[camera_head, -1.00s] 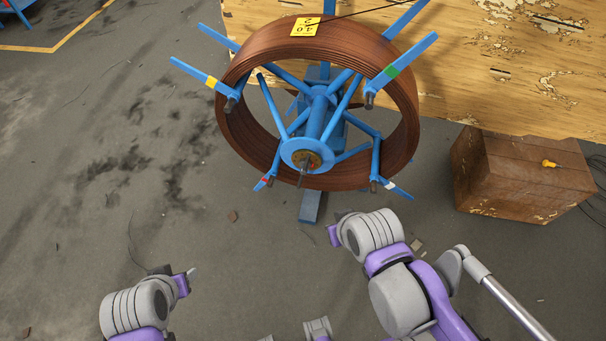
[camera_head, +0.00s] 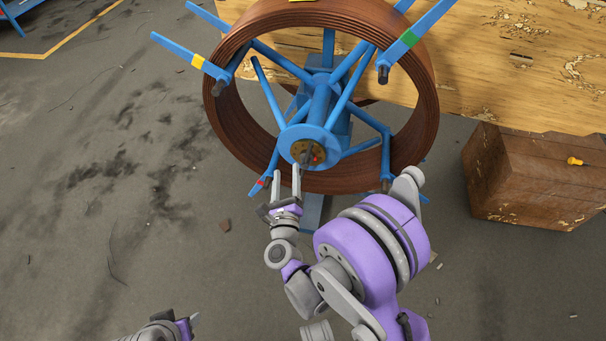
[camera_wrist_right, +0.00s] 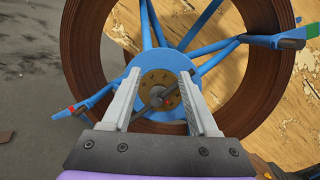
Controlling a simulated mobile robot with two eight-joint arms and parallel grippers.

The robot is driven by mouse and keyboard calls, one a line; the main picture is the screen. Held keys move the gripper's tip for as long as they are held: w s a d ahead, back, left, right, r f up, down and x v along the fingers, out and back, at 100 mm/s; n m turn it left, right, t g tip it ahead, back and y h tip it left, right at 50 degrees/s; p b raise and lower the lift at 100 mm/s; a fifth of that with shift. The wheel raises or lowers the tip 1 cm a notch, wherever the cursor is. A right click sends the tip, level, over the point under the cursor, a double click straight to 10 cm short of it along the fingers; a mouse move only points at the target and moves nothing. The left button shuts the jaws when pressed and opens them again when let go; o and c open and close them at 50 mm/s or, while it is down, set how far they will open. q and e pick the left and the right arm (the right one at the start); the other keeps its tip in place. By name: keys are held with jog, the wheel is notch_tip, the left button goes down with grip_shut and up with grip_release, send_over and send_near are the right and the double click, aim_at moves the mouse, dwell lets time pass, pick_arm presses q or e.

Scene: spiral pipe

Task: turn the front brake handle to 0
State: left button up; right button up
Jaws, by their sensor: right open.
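The blue spoked reel (camera_head: 321,105) carries a brown coiled pipe (camera_head: 232,120). At its hub is a brass dial (camera_head: 300,148) with the dark brake handle (camera_head: 308,157) on it and a red spot beside the handle. In the right wrist view the handle (camera_wrist_right: 152,97) lies slanted across the dial (camera_wrist_right: 172,78), between my fingers in the picture. My right gripper (camera_head: 287,168) is open and empty, just below and left of the hub; its fingers (camera_wrist_right: 160,75) point at the dial. My left gripper (camera_head: 193,320) is only partly in view at the bottom left.
A wooden surface (camera_head: 480,60) lies behind the reel. Blue spoke ends stick out around the hub. The grey floor (camera_head: 90,200) at the left is mostly clear.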

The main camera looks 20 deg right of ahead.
aim_at(304, 167)
notch_tip(304, 167, down, 8)
jog(key=s+d+m+g+h+b, duration=0.1)
jog(key=s+d+m+g+h, duration=0.15)
jog(key=m, duration=0.35)
jog(key=shift+t+h, duration=0.25)
jog(key=shift+t, duration=0.1)
jog(key=x, duration=1.1)
jog(key=shift+w+a+r+b, duration=0.1)
jog(key=shift+w+b, duration=0.1)
jog(key=shift+b, duration=0.15)
pick_arm(q)
notch_tip(304, 167, down, 3)
jog(key=shift+w+f, duration=0.1)
jog(key=shift+w, duration=0.05)
pick_arm(e)
grip_shut()
